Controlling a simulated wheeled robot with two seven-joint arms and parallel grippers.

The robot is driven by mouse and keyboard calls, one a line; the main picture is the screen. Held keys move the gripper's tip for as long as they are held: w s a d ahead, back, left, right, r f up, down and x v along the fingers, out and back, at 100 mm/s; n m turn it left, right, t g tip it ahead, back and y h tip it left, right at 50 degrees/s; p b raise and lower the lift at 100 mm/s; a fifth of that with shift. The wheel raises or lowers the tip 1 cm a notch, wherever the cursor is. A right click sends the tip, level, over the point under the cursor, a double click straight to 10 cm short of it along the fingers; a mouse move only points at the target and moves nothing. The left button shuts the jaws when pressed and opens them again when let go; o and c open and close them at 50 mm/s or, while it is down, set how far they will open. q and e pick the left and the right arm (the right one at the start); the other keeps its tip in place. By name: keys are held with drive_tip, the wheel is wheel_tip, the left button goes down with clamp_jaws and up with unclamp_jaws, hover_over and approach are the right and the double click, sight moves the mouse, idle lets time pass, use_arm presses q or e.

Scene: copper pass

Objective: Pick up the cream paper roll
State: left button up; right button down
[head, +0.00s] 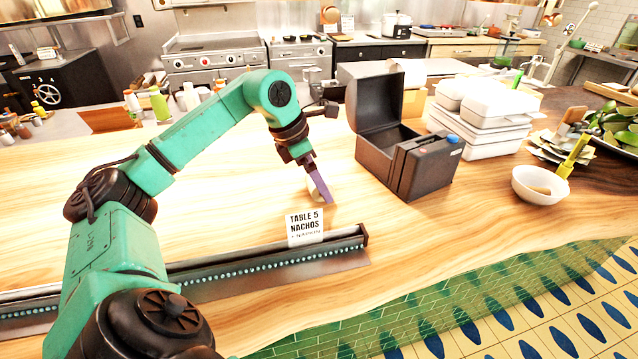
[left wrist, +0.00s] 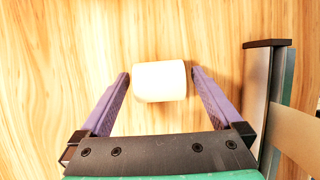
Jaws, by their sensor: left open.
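The cream paper roll (left wrist: 160,82) lies on the wooden counter between the two purple fingers of my left gripper (left wrist: 160,80) in the left wrist view. The fingers are open, one on each side of the roll, with a small gap at each side. In the head view my left gripper (head: 318,190) points down at the counter, and the roll (head: 313,188) is mostly hidden behind a purple finger. My right gripper is in neither view.
A ticket rail (head: 220,268) holding a "Table 5 Nachos" slip (head: 305,228) runs along the counter's front, close to the gripper. An open black printer-like box (head: 385,135) stands to the right. White containers (head: 485,105) and a white bowl (head: 538,185) are farther right.

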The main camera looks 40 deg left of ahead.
use_arm(q)
drive_tip(key=shift+w+d+f, duration=0.1)
drive_tip(key=shift+f, duration=0.2)
drive_tip(key=shift+c, duration=0.6)
drive_tip(key=c, duration=1.3)
